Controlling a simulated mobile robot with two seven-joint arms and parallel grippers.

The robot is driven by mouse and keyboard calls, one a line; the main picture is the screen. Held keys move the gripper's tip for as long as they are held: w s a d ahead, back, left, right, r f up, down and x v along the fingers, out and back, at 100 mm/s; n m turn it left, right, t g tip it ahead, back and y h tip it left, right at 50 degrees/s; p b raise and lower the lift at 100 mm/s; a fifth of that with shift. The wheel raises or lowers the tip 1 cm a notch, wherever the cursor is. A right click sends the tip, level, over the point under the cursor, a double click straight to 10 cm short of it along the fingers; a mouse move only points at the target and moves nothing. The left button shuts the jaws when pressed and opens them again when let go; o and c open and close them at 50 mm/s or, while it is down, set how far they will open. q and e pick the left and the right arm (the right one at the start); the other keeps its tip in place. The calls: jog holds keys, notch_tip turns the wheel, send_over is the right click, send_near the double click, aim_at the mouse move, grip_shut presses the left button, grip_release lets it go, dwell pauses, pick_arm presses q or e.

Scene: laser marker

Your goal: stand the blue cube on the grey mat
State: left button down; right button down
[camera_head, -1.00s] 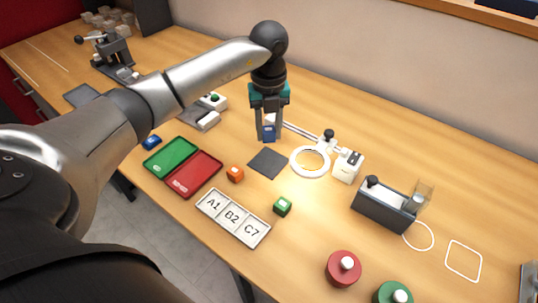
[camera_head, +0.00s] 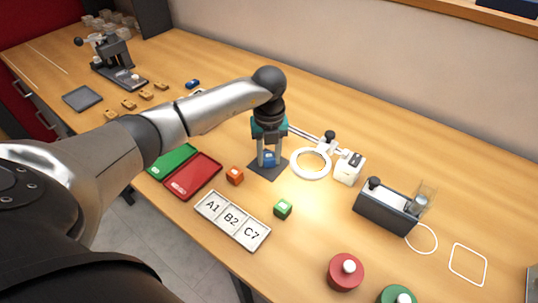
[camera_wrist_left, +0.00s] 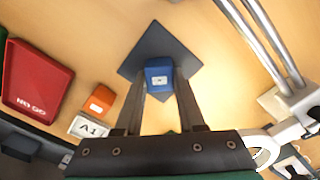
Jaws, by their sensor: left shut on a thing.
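The blue cube (camera_head: 268,158) with a white label is between the fingers of my left gripper (camera_head: 268,162). The gripper is shut on it and points down over the grey mat (camera_head: 268,174). In the left wrist view the cube (camera_wrist_left: 159,72) shows between the fingertips (camera_wrist_left: 160,88), with the dark mat (camera_wrist_left: 155,42) behind and around it. The cube looks upright and low over the mat; I cannot tell whether it touches. My right gripper is not in view.
An orange cube (camera_head: 235,175) and a green cube (camera_head: 283,208) stand near the A1-B2-C7 tray (camera_head: 232,220). A white ring lamp (camera_head: 311,163) stands close right of the mat. The red tray (camera_head: 192,176) lies to the left. Open table lies beyond the green cube.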

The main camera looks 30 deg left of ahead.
aim_at(269, 157)
pick_arm(q)
jog(key=c, duration=0.5)
grip_release()
jog(key=shift+r, duration=0.4)
notch_tip(269, 157, up, 12)
jog(key=shift+f+p, duration=0.25)
jog(key=shift+p, duration=0.6)
